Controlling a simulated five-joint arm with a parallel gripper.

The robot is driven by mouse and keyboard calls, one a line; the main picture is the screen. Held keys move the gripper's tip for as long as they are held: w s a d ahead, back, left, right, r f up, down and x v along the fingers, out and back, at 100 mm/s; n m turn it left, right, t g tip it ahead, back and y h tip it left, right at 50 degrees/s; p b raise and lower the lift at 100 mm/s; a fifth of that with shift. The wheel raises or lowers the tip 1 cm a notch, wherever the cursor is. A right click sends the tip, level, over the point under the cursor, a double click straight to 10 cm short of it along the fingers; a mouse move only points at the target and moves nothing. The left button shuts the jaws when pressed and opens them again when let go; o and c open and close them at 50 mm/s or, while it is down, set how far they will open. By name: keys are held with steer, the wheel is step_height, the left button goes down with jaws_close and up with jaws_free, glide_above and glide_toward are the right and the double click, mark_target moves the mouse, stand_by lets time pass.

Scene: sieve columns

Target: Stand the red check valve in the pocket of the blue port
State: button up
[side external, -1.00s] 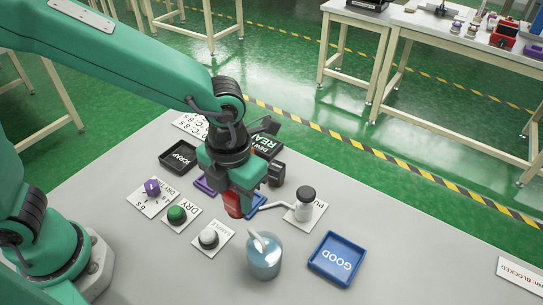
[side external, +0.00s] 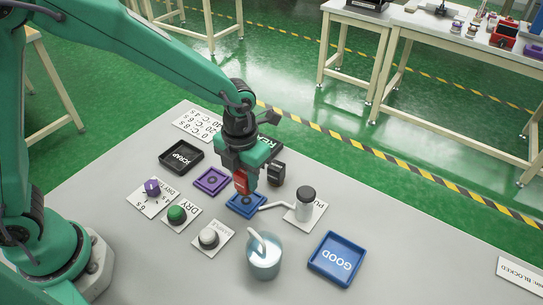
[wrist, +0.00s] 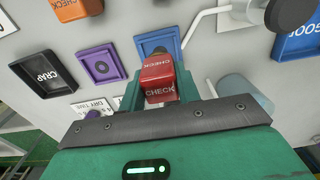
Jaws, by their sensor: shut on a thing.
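The red check valve (side external: 241,183) is held upright or nearly so between the fingers of my gripper (side external: 243,178). It also shows in the wrist view (wrist: 158,78), its CHECK label facing the camera. The blue port (side external: 246,205) is a small square block on the table, just under the valve in the side view. In the wrist view the blue port (wrist: 150,43) shows beyond the valve, which hides its near part. The valve's lower end looks over the port's back left part; I cannot tell whether it touches the port.
A purple port (side external: 211,182) lies left of the blue one. A white-based cylinder (side external: 305,200) with a bent tube stands close on the right. A beaker (side external: 264,258), blue GOOD tray (side external: 337,260), black SCRAP tray (side external: 181,157), green button (side external: 177,214) and white button (side external: 208,238) surround it.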

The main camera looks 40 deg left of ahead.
mark_target(245, 187)
steer(key=shift+f, duration=1.9)
steer(key=shift+f, duration=0.15)
steer(key=o, duration=1)
step_height(245, 187, up, 12)
steer(key=shift+r, duration=0.15)
